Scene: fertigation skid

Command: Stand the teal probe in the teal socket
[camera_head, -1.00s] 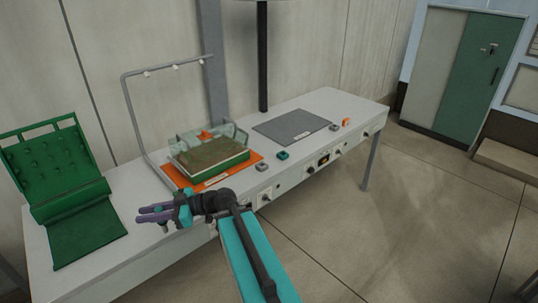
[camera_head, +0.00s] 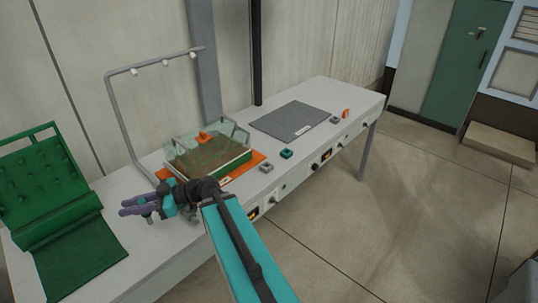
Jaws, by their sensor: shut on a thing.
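My gripper (camera_head: 135,207), with purple fingers, is at the left over the white bench, pointing left. It is shut on a small slim thing (camera_head: 152,218) that shows partly below the fingers. It looks like the probe, but the fingers hide most of it and its teal colour cannot be made out. The teal socket (camera_head: 286,154) is a small block near the bench's front edge, to the right of my gripper and well apart from it. Its opening is too small to make out clearly.
A grey block (camera_head: 266,168) is beside the teal socket; another grey block (camera_head: 335,119) and an orange one (camera_head: 346,113) are farther right. A planted tray (camera_head: 207,160) on an orange mat, a lamp frame (camera_head: 122,110) and a green tool roll (camera_head: 60,215) are on the bench.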

